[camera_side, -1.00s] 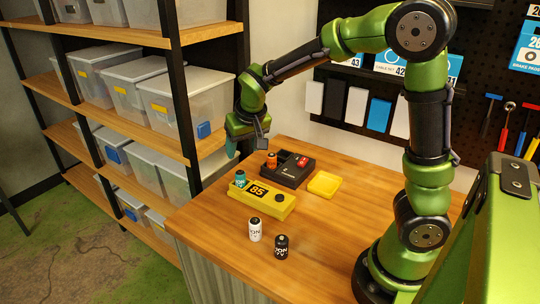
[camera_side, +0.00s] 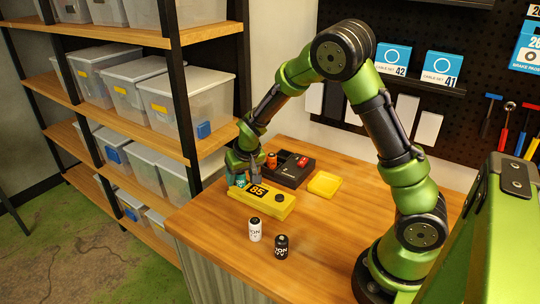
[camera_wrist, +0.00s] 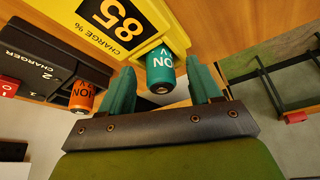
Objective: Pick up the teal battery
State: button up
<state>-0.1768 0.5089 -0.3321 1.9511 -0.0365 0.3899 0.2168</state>
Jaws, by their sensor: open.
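The teal battery (camera_wrist: 160,71) stands at the end of the yellow charge-display box (camera_wrist: 160,20) and shows in the wrist view between and a little beyond my two fingers. In the side view the teal battery (camera_side: 240,181) is partly hidden by my gripper (camera_side: 240,170). My gripper, also in the wrist view (camera_wrist: 162,88), is open, with one teal finger on each side of the battery. I see a gap on both sides there and no contact. The yellow box (camera_side: 262,200) sits on the wooden workbench.
A black charger (camera_side: 291,171) holding an orange battery (camera_side: 271,160) stands just behind the yellow box. A yellow tray (camera_side: 324,184) lies to its right. A white battery (camera_side: 255,230) and a black battery (camera_side: 281,246) stand in front. Shelving (camera_side: 176,90) rises close at left.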

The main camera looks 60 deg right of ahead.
aim_at(240, 175)
grip_shut()
notch_tip(240, 175, up, 11)
jog(key=s+a+r+n+y, duration=0.2)
jog(key=s+a+r+n, duration=0.1)
jog(key=s+a+n, duration=0.2)
jog(key=s+a, duration=0.2)
jog(key=s, duration=0.2)
jog(key=shift+r, duration=0.25)
